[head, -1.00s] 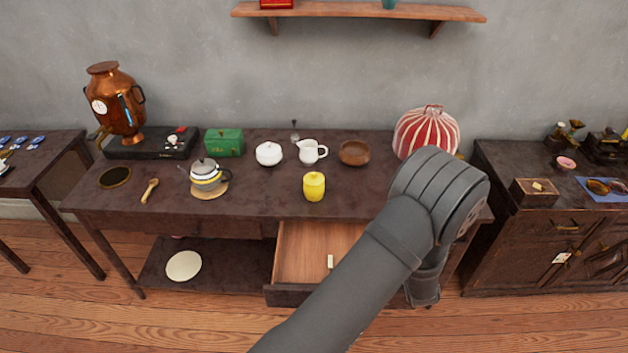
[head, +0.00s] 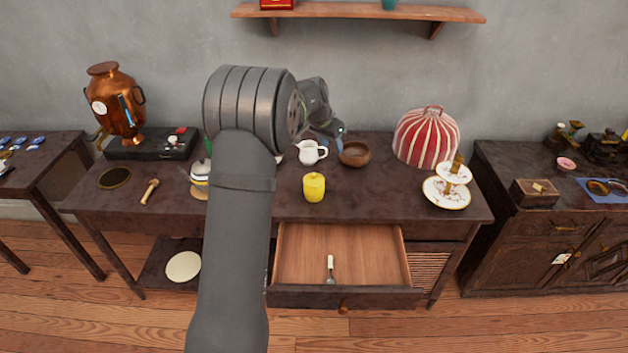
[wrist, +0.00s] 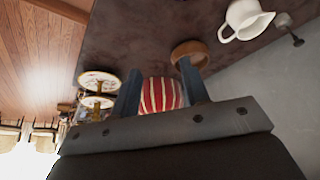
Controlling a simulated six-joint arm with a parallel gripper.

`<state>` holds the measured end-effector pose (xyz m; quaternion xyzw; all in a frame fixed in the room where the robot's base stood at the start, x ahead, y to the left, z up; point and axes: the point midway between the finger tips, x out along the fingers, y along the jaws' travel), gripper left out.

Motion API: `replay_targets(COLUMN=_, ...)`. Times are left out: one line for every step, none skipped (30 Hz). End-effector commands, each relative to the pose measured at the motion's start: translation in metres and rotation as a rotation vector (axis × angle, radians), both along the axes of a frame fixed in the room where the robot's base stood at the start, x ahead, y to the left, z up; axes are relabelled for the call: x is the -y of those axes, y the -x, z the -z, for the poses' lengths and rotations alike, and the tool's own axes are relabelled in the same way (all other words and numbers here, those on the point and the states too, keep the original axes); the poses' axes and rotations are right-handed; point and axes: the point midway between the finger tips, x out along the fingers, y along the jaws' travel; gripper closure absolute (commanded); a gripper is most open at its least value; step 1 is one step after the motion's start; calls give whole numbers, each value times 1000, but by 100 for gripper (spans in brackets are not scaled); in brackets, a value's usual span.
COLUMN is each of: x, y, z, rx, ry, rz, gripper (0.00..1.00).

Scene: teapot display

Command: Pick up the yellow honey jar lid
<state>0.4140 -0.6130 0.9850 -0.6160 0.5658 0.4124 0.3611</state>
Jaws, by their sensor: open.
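The yellow honey jar (head: 314,192) stands upright on the dark table, just behind the open drawer. Its yellow lid (head: 314,178) sits on top of it. I do not see the jar or lid in the wrist view. My gripper (wrist: 158,67) is open, with two blue fingers apart and nothing between them. In the head view, my gripper (head: 336,128) is behind and above the jar, near the white jug and wooden bowl, and partly hidden by my arm.
A white jug (head: 312,152) and a wooden bowl (head: 354,153) stand behind the jar. A striped cosy (head: 426,137) and tiered stand (head: 446,192) are at right. The open drawer (head: 300,258) holds a small utensil (head: 331,268). My arm hides much of the teapot (head: 200,172).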

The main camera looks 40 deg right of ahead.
Motion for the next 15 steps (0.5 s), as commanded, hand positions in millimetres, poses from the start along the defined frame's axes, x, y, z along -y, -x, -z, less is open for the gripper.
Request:
replay_targets(x=-16, y=-16, z=-13, rx=9, ry=-32, rz=21, gripper=58)
replay_targets(x=-25, y=-23, z=-20, rx=12, ry=-51, rz=36, gripper=58)
replay_targets(x=-35, y=-31, z=-27, rx=15, ry=-76, rz=55, gripper=58)
replay_targets(x=-42, y=-36, z=-32, rx=16, ry=-91, rz=65, gripper=58)
replay_targets(x=-48, y=-40, z=-36, rx=17, ry=-103, rz=74, gripper=58)
replay_targets(x=-54, y=-43, z=-39, rx=17, ry=-118, rz=85, gripper=58)
replay_targets(x=-58, y=-45, z=-41, rx=16, ry=-127, rz=91, gripper=58)
replay_targets(x=-60, y=-47, z=-42, rx=16, ry=-133, rz=95, gripper=58)
replay_targets(x=-62, y=-48, z=-42, rx=16, ry=-139, rz=99, gripper=58)
replay_targets(x=-62, y=-49, z=-40, rx=16, ry=-142, rz=101, gripper=58)
replay_targets(x=-62, y=-49, z=-37, rx=15, ry=-143, rz=103, gripper=58)
replay_targets(x=-61, y=-48, z=-31, rx=14, ry=-144, rz=103, gripper=58)
replay_targets(x=-59, y=-48, z=-25, rx=13, ry=-145, rz=104, gripper=58)
replay_targets(x=-58, y=-48, z=-19, rx=12, ry=-146, rz=104, gripper=58)
replay_targets(x=-55, y=-48, z=-10, rx=13, ry=-146, rz=104, gripper=58)
